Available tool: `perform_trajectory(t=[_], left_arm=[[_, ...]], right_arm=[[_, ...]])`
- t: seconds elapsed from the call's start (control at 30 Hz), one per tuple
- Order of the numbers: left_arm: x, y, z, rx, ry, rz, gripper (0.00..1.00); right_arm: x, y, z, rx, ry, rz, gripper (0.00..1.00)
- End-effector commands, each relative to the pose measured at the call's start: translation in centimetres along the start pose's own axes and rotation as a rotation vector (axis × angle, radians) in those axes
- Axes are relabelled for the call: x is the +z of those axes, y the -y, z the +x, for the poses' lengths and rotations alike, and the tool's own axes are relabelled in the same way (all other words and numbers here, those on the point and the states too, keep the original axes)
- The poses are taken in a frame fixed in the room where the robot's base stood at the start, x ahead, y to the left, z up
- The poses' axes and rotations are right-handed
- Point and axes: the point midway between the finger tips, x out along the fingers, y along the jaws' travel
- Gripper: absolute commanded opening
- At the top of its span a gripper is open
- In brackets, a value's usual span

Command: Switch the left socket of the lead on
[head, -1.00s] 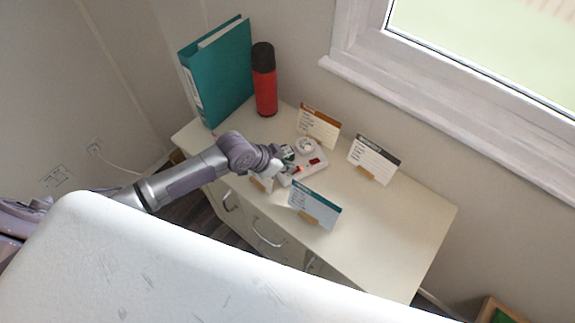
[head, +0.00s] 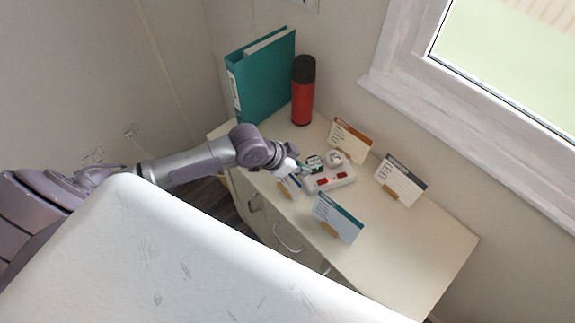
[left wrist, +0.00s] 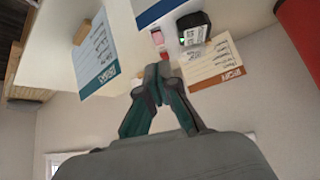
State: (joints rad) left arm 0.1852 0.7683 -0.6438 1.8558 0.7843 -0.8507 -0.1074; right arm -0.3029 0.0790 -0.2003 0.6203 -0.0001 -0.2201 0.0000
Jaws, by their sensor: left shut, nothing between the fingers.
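The white lead (head: 345,184) lies on the cream cabinet top with two red switches, the left one (head: 321,183) and the right one (head: 341,176). A black plug (head: 314,163) sits in its left socket and a white plug (head: 334,158) in its right one. I cannot tell the switch positions. My left gripper (head: 300,168) is at the lead's left end, shut and empty. In the left wrist view, its closed fingertips (left wrist: 152,84) are beside the lead, and the black plug (left wrist: 193,28) shows a small green light. My right gripper is not in view.
Card stands surround the lead: teal-topped (head: 338,217) in front, dark-topped (head: 400,180) at right, brown-topped (head: 350,139) behind, another (head: 289,186) near my gripper. A red flask (head: 303,92) and teal binder (head: 262,75) stand behind. The cabinet's right end (head: 430,240) is clear.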

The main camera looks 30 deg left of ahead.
Motion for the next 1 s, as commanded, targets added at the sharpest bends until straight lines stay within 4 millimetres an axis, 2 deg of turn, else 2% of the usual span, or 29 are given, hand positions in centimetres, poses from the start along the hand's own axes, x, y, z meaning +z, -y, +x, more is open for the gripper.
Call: perform_trajectory(t=[0.2, 0.33, 1.0], left_arm=[[1.1, 0.1, -3.5, -0.002, 0.001, 0.002, 0.00], [1.2, 0.0, -4.6, 0.000, 0.000, 0.001, 0.00], [1.2, -0.3, -4.9, 0.003, -0.001, 0.000, 0.00]], right_arm=[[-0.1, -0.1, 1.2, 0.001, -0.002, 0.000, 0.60], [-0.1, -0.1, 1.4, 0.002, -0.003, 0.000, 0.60], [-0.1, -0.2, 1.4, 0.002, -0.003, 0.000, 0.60]])
